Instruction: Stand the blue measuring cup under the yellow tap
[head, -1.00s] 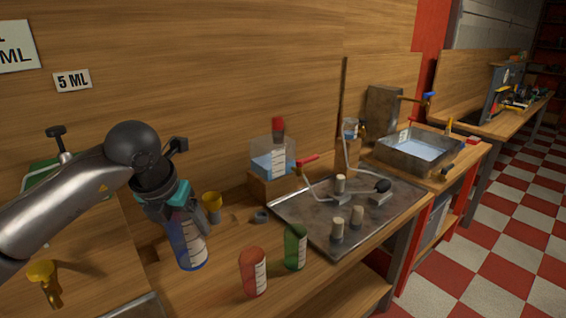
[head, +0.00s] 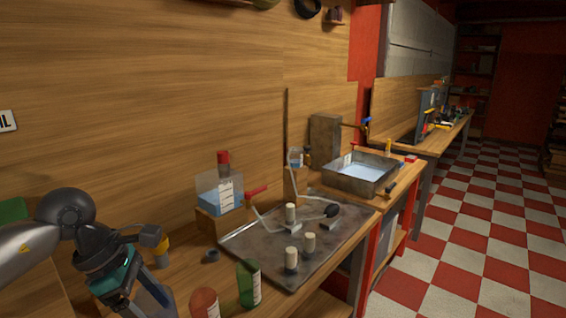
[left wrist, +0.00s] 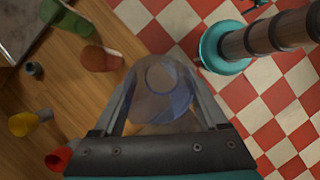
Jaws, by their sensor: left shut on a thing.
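My left gripper (head: 128,290) is at the lower left of the head view, shut on the blue measuring cup (head: 158,300), which the picture's lower edge partly cuts off. In the left wrist view the see-through cup (left wrist: 165,85) sits between both fingers of the gripper (left wrist: 165,108). Red and white floor tiles show beyond it. No tap is plainly yellow. A brass-coloured spout with a blue handle (head: 366,124) is above the metal basin (head: 340,182). A red-handled tap (head: 256,190) is beside a clear tank. My right gripper is not in view.
A green bottle (head: 249,284) and a red bottle (head: 204,303) stand near the bench front; the red one is close to the cup in the picture. A yellow-topped item (head: 161,250) stands behind. A metal tray (head: 265,262) holds several pale posts.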

